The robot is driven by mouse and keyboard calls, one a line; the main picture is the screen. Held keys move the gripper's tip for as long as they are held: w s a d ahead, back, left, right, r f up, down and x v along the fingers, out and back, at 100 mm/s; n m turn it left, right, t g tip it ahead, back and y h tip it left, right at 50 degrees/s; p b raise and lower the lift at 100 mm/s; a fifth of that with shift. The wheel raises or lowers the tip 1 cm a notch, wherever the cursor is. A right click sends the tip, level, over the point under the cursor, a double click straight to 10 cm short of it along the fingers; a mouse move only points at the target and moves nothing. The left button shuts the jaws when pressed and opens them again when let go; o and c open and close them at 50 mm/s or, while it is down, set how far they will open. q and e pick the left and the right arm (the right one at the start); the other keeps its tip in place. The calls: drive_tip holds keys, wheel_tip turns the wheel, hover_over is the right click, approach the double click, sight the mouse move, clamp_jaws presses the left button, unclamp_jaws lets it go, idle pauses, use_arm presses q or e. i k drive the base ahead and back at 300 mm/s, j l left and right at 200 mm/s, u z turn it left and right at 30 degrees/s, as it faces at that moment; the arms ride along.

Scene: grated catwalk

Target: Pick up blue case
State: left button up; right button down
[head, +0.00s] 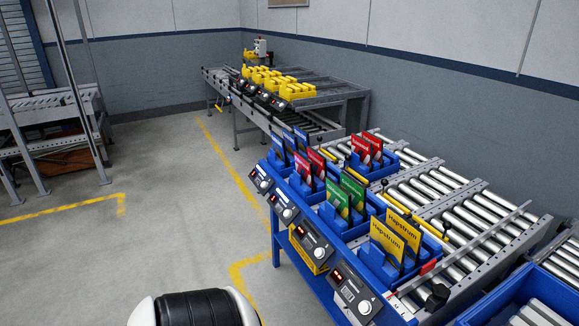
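Several flat upright cases stand in blue bins along a blue-framed bench on the right. The blue cases (289,142) stand in the farthest bin at the left, behind the red cases (302,166). They are small in this view and partly overlap. Green cases (352,189) and yellow cases (387,240) stand in nearer bins. Neither of my grippers shows in the head view; only a white and black part of my own body is at the bottom edge.
Control boxes with knobs (316,245) line the bench front. A roller conveyor (448,208) runs behind the bins. Yellow bins (268,82) sit on a far rack. A blue crate (545,282) is at the lower right. The grey floor (165,215) left of the bench is clear.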

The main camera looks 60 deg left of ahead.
sight(279, 144)
drive_tip(key=u, duration=2.1)
